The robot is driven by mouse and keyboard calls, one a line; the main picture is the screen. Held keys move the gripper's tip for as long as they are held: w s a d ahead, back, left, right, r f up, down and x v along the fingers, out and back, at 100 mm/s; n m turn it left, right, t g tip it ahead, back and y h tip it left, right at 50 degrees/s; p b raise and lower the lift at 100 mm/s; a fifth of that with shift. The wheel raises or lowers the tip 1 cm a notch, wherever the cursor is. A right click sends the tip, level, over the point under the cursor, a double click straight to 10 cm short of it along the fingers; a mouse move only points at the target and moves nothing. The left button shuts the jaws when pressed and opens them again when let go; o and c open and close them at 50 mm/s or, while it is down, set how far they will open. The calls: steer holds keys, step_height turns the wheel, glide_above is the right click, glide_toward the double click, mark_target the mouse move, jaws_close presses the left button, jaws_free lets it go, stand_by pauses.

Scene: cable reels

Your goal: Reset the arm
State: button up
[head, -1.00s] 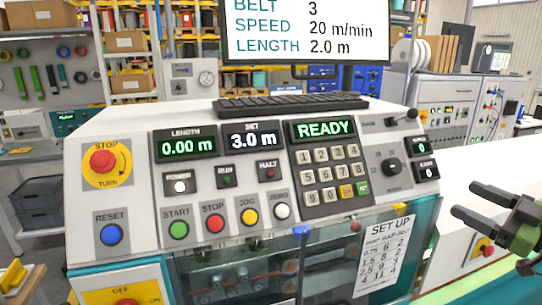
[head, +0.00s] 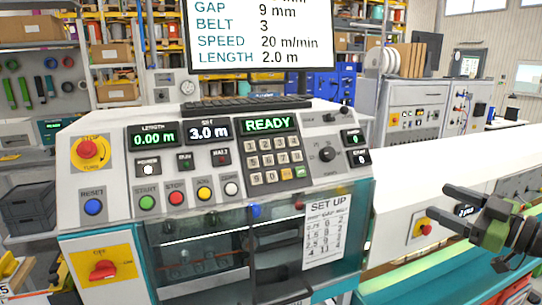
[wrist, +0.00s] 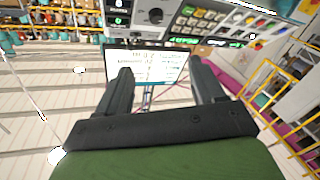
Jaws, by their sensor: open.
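My gripper (head: 478,228) is at the right side of the head view, in front of the long white machine bed and to the right of the control console (head: 112,190). Its two dark fingers are spread apart with nothing between them. The wrist view also shows the open, empty fingers of my gripper (wrist: 165,88), with the console's panel and the screen beyond them. My gripper touches nothing that I can see.
The console carries a READY display (head: 269,123), a keypad (head: 275,158) and coloured buttons. A monitor (head: 262,35) stands above a keyboard (head: 245,104). A setup sheet (head: 325,230) hangs on the clear front cover. A red knob (head: 422,227) sits on the machine bed near my gripper.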

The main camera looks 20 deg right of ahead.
steer(key=w+a+f+m+g, duration=0.1)
steer(key=w+a+f+g, duration=0.3)
steer(key=a, duration=0.5)
steer(key=w+a+f+g+h, duration=0.1)
steer(key=w+a+f+g, duration=0.1)
steer(key=w+a, duration=0.5)
steer(key=w+a+f+m+g, duration=0.1)
steer(key=w+a+f+g, duration=0.2)
steer(key=a, duration=0.8)
steer(key=s+a+f+m+g+h, duration=0.2)
steer(key=s+a+f+m+h, duration=0.15)
steer(key=s+a, duration=0.75)
steer(key=s+d+f+m, duration=0.1)
steer(key=s+f, duration=0.1)
steer(key=s, duration=0.5)
steer(key=s+d+f+m+h, duration=0.1)
steer(key=s+d+f, duration=0.1)
steer(key=s, duration=0.4)
steer(key=shift+s+f+g, duration=0.2)
steer(key=shift+s+g, duration=0.2)
steer(key=shift+a, duration=0.1)
